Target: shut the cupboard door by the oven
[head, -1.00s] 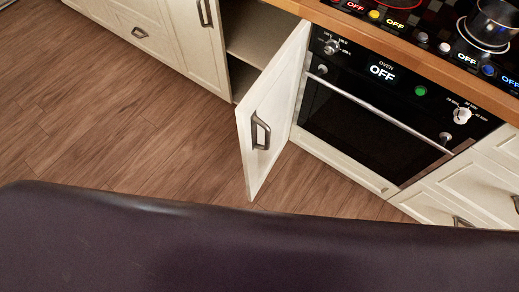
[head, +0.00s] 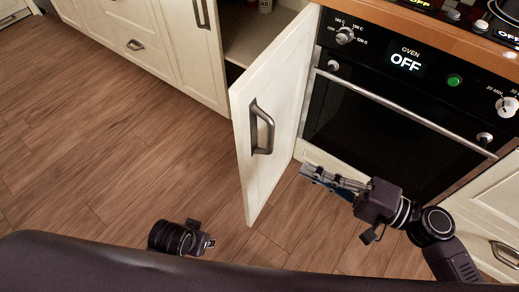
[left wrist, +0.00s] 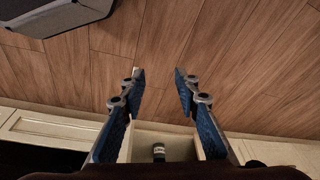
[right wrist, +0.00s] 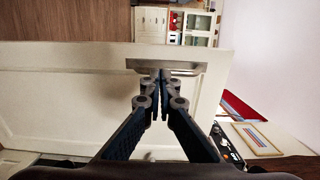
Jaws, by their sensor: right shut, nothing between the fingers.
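The cream cupboard door (head: 270,85) beside the oven (head: 400,115) stands wide open, its grey handle (head: 262,128) on the face toward the oven. My right gripper (head: 306,172) is on the oven side of the door, low, with its fingers pointing at it. In the right wrist view the shut, empty fingers (right wrist: 164,78) point at the door panel (right wrist: 70,95), with the handle (right wrist: 150,65) just beyond the tips; contact cannot be told. My left gripper (left wrist: 159,72) is open and empty. In the head view only part of the left arm's end shows, above the floor.
The open cupboard (head: 250,35) has a shelf with a small container (head: 265,5). It also shows in the left wrist view with a dark jar (left wrist: 158,152). Cream drawers (head: 490,215) lie right of the oven. The wooden floor (head: 110,150) left of the door is clear.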

